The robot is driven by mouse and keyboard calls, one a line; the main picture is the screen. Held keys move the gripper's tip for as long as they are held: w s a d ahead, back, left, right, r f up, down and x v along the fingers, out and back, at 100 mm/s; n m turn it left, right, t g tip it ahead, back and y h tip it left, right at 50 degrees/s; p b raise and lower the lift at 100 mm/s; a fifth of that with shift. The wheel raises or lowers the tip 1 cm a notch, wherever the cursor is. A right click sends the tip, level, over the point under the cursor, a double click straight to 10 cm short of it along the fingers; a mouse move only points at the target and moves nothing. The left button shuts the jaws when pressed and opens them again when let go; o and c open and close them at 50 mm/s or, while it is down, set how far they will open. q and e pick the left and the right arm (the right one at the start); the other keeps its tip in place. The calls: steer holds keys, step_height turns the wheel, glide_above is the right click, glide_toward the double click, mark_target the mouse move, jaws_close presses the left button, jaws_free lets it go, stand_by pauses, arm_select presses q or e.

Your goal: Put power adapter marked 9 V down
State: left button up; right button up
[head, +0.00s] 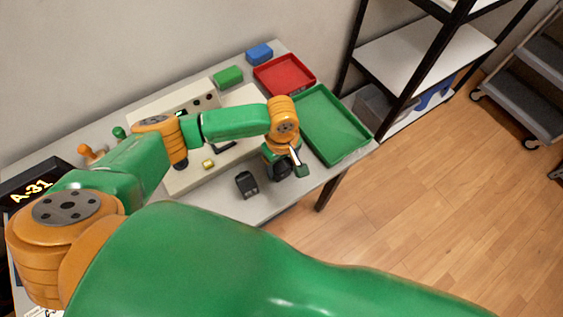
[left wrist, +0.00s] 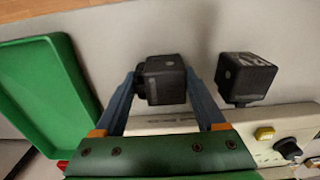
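My left gripper (left wrist: 161,82) is closed around a black, boxy power adapter (left wrist: 161,84), with a blue-grey finger on each side of it. In the head view the left gripper (head: 281,168) points down near the table's front edge, left of the green tray, and the adapter is a dark shape mostly hidden under it. I cannot tell whether it touches the table. A second black adapter (head: 246,184) stands on the table just left of the gripper; it also shows in the left wrist view (left wrist: 245,78). No voltage marking is readable on either. My right gripper is not in view.
The green tray (head: 336,124) lies right of the gripper, with a red tray (head: 285,75) behind it. A beige panel with knobs (head: 183,180) lies behind the second adapter. Green (head: 228,76) and blue (head: 259,54) blocks stand at the back. A shelf (head: 420,48) stands right.

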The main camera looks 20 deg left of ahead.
mark_target(282, 163)
arm_select(q)
steer(key=o, duration=0.3)
step_height(282, 163, up, 12)
steer(key=shift+r+p, duration=0.15)
steer(key=shift+p, duration=0.4)
